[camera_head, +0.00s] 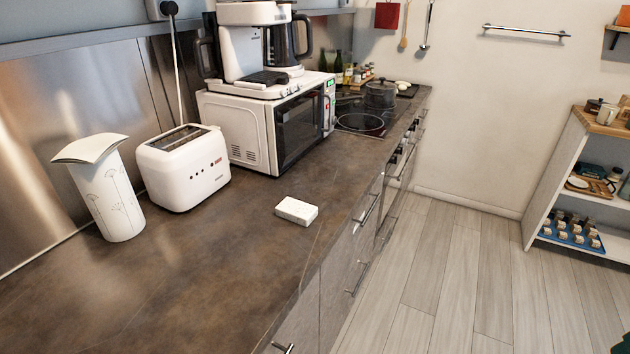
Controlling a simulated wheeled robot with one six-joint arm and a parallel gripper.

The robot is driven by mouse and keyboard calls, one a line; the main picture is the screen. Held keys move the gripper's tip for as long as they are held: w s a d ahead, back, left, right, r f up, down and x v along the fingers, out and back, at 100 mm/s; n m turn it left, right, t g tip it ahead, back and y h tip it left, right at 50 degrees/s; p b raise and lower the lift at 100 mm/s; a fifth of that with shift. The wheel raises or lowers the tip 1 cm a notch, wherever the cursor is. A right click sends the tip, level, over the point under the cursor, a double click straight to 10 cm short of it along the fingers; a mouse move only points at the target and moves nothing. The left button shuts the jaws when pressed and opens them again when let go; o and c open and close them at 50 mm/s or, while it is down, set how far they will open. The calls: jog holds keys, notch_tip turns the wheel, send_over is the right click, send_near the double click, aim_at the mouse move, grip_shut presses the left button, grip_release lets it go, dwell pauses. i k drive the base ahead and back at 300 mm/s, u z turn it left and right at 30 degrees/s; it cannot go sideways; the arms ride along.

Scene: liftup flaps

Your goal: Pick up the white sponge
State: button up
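The white sponge (297,211) is a small, flat, pale block. It lies on the brown countertop (220,260), a little in from the counter's front edge, to the right of the toaster and in front of the microwave. Nothing touches it or covers it. My gripper is not recognisable in the head view; only a small dark shape, which I cannot identify, shows at the bottom right corner.
A white toaster (184,167) and a white patterned container (107,194) stand left of the sponge. Behind it is a microwave (273,122) with a coffee maker (257,48) on top. Drawer handles (368,209) stick out below the counter edge. The wooden floor (450,270) is clear.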

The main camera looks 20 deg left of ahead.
aim_at(301, 213)
jog(key=i, duration=1)
jog(key=u, duration=1.55)
